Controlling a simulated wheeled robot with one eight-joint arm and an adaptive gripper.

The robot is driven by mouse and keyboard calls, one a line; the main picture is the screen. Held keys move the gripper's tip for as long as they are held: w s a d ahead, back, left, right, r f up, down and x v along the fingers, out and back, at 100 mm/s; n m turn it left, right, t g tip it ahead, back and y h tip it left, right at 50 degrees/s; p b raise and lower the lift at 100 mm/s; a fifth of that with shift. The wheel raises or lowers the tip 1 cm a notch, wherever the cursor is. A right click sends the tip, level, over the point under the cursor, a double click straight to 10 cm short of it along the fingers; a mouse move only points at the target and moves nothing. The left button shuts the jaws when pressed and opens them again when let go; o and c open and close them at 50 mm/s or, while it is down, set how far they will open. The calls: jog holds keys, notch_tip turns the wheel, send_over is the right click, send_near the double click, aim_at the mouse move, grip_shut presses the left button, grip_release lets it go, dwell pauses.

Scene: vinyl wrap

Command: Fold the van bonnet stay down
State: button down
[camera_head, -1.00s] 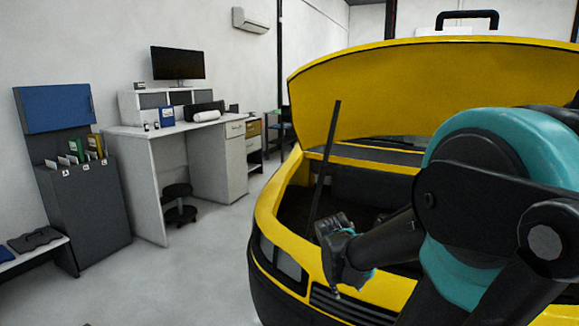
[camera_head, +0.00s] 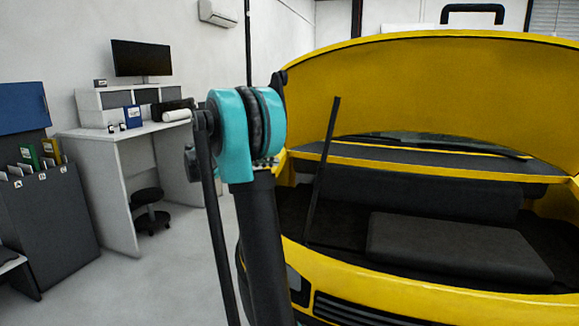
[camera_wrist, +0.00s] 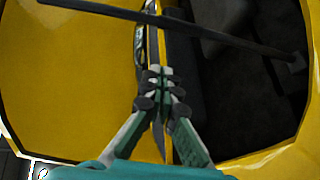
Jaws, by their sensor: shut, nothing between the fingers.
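The bonnet stay (camera_head: 322,170) is a thin dark rod standing tilted in the left of the engine bay, its top leaning right. Its top overlaps the underside of the raised yellow bonnet (camera_head: 440,95); I cannot tell whether they touch. In the wrist view the stay (camera_wrist: 190,22) crosses the top of the picture, with its foot at the right in the dark bay. My gripper (camera_wrist: 160,78) is shut and empty, with the stay beyond its fingertips and apart from them in the picture. In the head view my arm stands left of the stay, and I cannot make out the gripper.
The yellow van's front rim (camera_head: 400,285) borders the open bay, where a dark box-like cover (camera_head: 455,248) lies. A white desk (camera_head: 120,165) with a monitor, a black stool (camera_head: 148,210) and a grey file cabinet (camera_head: 45,220) stand at left. Floor between is clear.

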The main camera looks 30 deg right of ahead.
aim_at(319, 179)
jog(key=shift+w+a+r, duration=0.1)
jog(key=shift+w+a, duration=0.05)
jog(key=s+x, duration=0.3)
jog(key=x, duration=1)
jog(key=shift+a, duration=0.4)
